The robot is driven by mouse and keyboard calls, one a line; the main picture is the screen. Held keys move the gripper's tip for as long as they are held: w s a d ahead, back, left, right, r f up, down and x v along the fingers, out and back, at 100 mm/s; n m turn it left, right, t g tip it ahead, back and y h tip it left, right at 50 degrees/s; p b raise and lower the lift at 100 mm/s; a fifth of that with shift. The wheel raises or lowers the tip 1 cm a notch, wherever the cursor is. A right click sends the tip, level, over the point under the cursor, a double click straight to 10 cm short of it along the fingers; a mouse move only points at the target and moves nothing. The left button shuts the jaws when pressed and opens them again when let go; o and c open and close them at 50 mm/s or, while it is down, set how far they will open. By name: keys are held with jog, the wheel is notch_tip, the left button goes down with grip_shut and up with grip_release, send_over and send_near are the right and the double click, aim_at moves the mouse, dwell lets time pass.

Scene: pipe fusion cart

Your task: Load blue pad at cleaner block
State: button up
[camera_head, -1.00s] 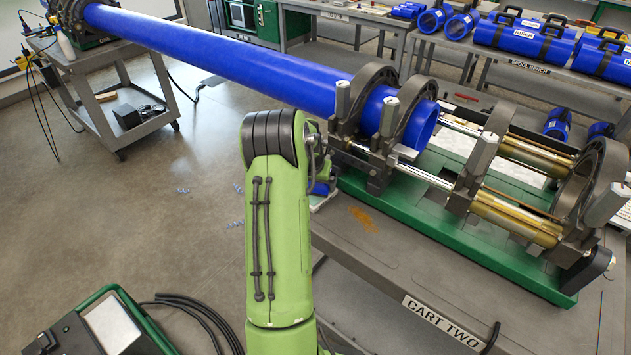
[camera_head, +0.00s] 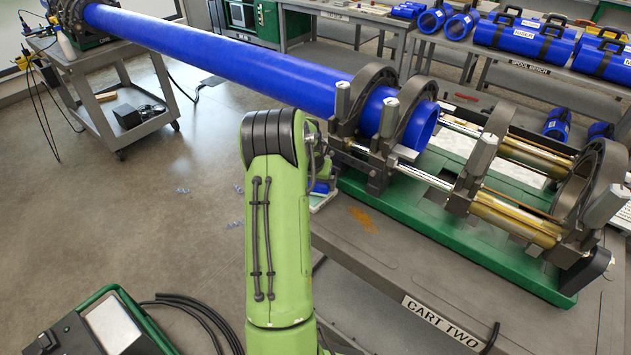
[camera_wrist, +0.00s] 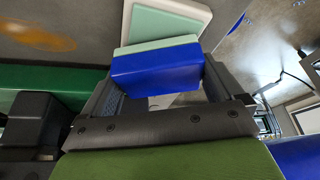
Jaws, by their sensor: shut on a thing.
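The blue pad (camera_wrist: 155,73), a blue block with a pale green layer on its far side, sits between the fingers of my gripper (camera_wrist: 160,80) in the wrist view. My gripper is shut on it. Just beyond it lies a flat pale green block with a white rim (camera_wrist: 168,22), which looks like the cleaner block. The pad overlaps its near edge in the picture; I cannot tell whether they touch. In the head view my green arm hides most of the gripper; a bit of blue (camera_head: 321,187) shows beside the arm, above a pale edge.
The green-based fusion machine (camera_head: 450,220) with its clamps stands on the grey cart (camera_head: 385,270), close to the right of my arm. A long blue pipe (camera_head: 230,60) runs through its clamps. An orange-brown stain (camera_head: 364,219) marks the cart top. Open floor lies left.

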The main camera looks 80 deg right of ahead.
jog(key=shift+r+p, duration=1.75)
jog(key=shift+r, duration=1.4)
jog(key=shift+w+f, duration=0.1)
